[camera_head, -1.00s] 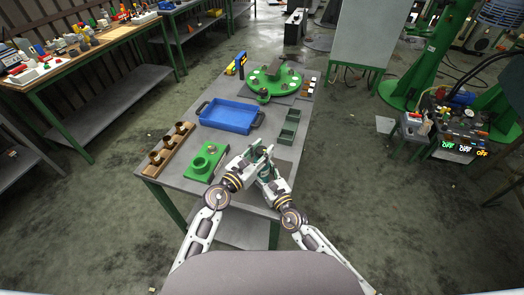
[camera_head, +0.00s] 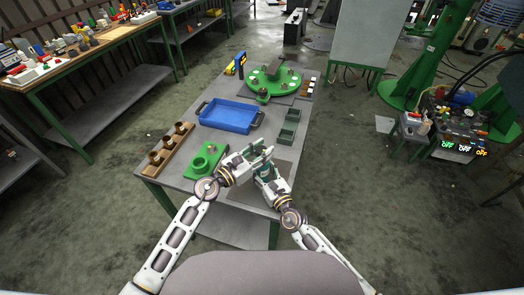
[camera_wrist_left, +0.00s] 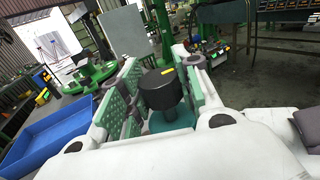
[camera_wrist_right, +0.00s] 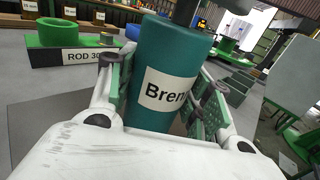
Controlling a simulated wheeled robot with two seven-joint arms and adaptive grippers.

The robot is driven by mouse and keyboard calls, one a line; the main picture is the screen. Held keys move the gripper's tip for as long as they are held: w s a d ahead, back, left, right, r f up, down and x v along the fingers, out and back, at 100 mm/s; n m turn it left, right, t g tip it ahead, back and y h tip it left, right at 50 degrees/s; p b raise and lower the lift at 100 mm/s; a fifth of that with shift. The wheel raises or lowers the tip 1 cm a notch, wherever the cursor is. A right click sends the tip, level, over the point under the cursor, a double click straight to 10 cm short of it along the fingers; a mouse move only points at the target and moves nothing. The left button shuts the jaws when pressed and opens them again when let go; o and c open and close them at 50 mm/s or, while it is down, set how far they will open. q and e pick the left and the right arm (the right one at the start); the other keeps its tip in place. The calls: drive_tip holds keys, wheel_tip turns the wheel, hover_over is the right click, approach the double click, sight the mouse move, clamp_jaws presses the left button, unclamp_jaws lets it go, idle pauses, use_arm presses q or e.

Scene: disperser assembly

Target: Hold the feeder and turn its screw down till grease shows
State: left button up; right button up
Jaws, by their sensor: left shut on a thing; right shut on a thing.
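The feeder is a teal cylinder (camera_wrist_right: 165,75) with a white label reading "Bren...", upright and large in the right wrist view. My right gripper (camera_wrist_right: 163,100) is shut on its body, one pad on each side. In the left wrist view the feeder's black round screw cap (camera_wrist_left: 162,90) sits above the teal body (camera_wrist_left: 172,122). My left gripper (camera_wrist_left: 158,90) is shut on this cap from its sides. In the head view the left gripper (camera_head: 262,153) is above the right gripper (camera_head: 268,178) at the table's front right. No grease can be made out.
A green fixture with a ring (camera_head: 205,160) stands left of the grippers. A wooden holder with brown cups (camera_head: 170,150), a blue tray (camera_head: 228,117), dark green bins (camera_head: 288,128) and a green turntable (camera_head: 273,80) are on the table (camera_head: 150,172).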

use_arm(q)
drive_tip(key=shift+m+g+h, duration=1.6)
drive_tip(key=shift+m+g, duration=0.3)
drive_tip(key=shift+g, duration=0.5)
drive_tip(key=shift+m+g+h, duration=0.4)
drive_tip(key=shift+m+g, duration=0.75)
drive_tip(key=shift+g, duration=0.6)
drive_tip(key=shift+m+g+h, duration=0.4)
drive_tip(key=shift+m+g, duration=0.75)
drive_tip(key=shift+g, duration=0.6)
drive_tip(key=shift+s+f+m+g+y, duration=0.1)
drive_tip(key=shift+m+g+y, duration=0.15)
drive_tip(key=shift+m+g, duration=1.05)
drive_tip(key=shift+m+g+y, duration=0.25)
drive_tip(key=shift+m+g, duration=0.45)
drive_tip(key=shift+g, duration=1.4)
drive_tip(key=shift+s+m+g+y, duration=0.1)
drive_tip(key=shift+m+g+y, duration=0.8)
drive_tip(key=shift+g, duration=0.4)
drive_tip(key=shift+m+g+y, duration=0.7)
drive_tip(key=shift+m+g, duration=0.4)
drive_tip(key=shift+g, duration=0.2)
drive_tip(key=o, duration=1)
drive_tip(key=shift+a, duration=0.1)
drive_tip(key=shift+o, duration=0.2)
drive_tip(key=shift+r, duration=0.3)
